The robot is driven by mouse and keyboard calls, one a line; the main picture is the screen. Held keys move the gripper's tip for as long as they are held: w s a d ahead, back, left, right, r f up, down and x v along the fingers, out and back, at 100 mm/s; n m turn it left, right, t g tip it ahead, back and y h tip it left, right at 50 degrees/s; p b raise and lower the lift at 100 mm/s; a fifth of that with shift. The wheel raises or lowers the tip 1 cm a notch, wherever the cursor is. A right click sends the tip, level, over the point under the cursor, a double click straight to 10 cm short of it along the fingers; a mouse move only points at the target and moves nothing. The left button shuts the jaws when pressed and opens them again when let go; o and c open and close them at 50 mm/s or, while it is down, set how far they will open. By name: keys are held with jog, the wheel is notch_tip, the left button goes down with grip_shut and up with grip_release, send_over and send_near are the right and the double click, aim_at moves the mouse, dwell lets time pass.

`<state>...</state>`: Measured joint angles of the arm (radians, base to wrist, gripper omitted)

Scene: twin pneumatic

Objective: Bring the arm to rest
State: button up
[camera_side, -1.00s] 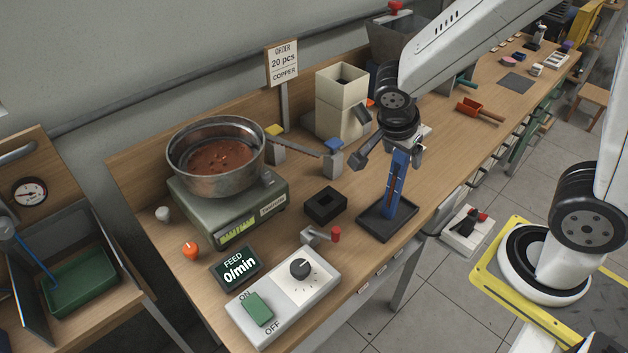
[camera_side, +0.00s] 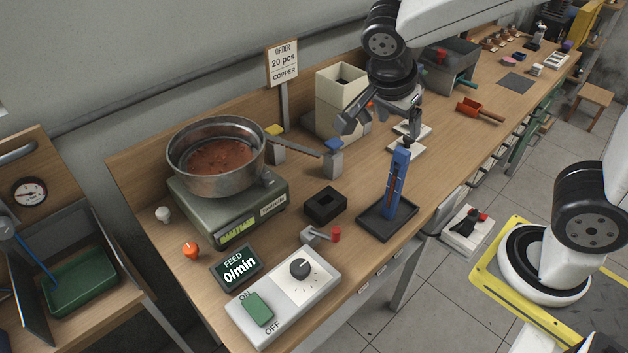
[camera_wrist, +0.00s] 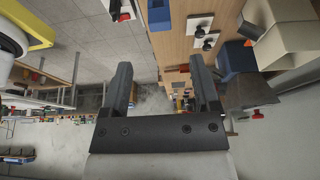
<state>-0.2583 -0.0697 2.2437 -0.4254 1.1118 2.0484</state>
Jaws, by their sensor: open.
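My gripper (camera_side: 382,125) is open and empty in the side view. It hangs above the bench, in front of the cream hopper box (camera_side: 341,98) and above the blue column stand (camera_side: 399,182), apart from both as far as I can tell. In the wrist view my gripper (camera_wrist: 161,72) shows two dark fingers spread apart with nothing between them. The arm runs off to the upper right in the side view.
A steel bowl (camera_side: 214,180) sits on a scale (camera_side: 228,208) at left. A switch box (camera_side: 284,298), a feed display (camera_side: 236,267) and a black block (camera_side: 325,205) stand in front. A red scoop (camera_side: 480,110) lies farther right. Bare bench lies between scoop and stand.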

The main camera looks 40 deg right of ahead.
aim_at(402, 151)
jog(key=x, duration=1)
jog(key=shift+d+f, duration=0.15)
jog(key=shift+f, duration=0.1)
jog(key=shift+r, duration=4.05)
